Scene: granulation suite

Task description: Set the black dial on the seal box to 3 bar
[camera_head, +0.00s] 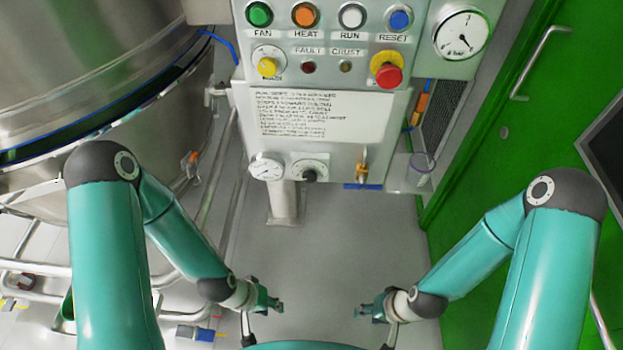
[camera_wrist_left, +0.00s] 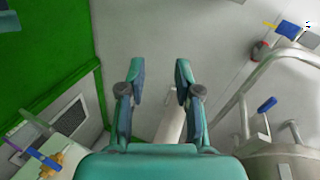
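The black dial (camera_head: 310,174) sits on a pale scale plate on the low grey seal box (camera_head: 336,162), under the text placard. Its pointer and scale marks are too small to read. A small round gauge (camera_head: 265,168) is just left of it; its reading is not clear. My left gripper (camera_head: 273,303) is low in the head view, below and left of the dial, well apart from it. The left wrist view shows its two fingers (camera_wrist_left: 159,85) spread with nothing between them. My right gripper (camera_head: 364,310) is low and right of centre, apart from everything, and looks open and empty.
Above are the button panel (camera_head: 330,60), a red emergency knob (camera_head: 388,76) and a larger bar gauge (camera_head: 461,36). A brass valve with a blue handle (camera_head: 362,185) is right of the dial. A steel vessel (camera_head: 80,75) stands left, a green door (camera_head: 530,140) right. Floor between is clear.

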